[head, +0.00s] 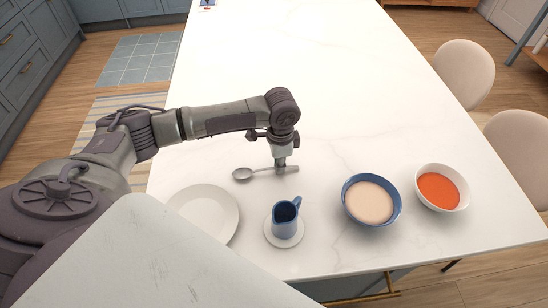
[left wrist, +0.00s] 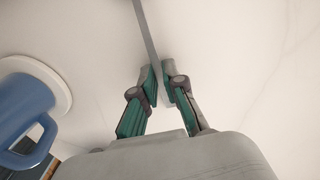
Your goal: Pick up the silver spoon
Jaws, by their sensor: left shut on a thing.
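The silver spoon (head: 243,174) lies on the white table, its bowl to the left and its handle running right in the head view. My left gripper (head: 281,166) points down over the handle and is shut on it. In the left wrist view the handle (left wrist: 147,35) runs in between the two fingertips of the left gripper (left wrist: 160,85); the spoon's bowl is not visible there. In the head view the fingers partly cover the handle. I cannot see my right gripper.
A blue jug (head: 286,219) on a white saucer (head: 284,241) stands just in front of the spoon. A white plate (head: 205,211) lies to the left. A blue bowl (head: 371,199) and a white bowl of red soup (head: 442,188) stand right.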

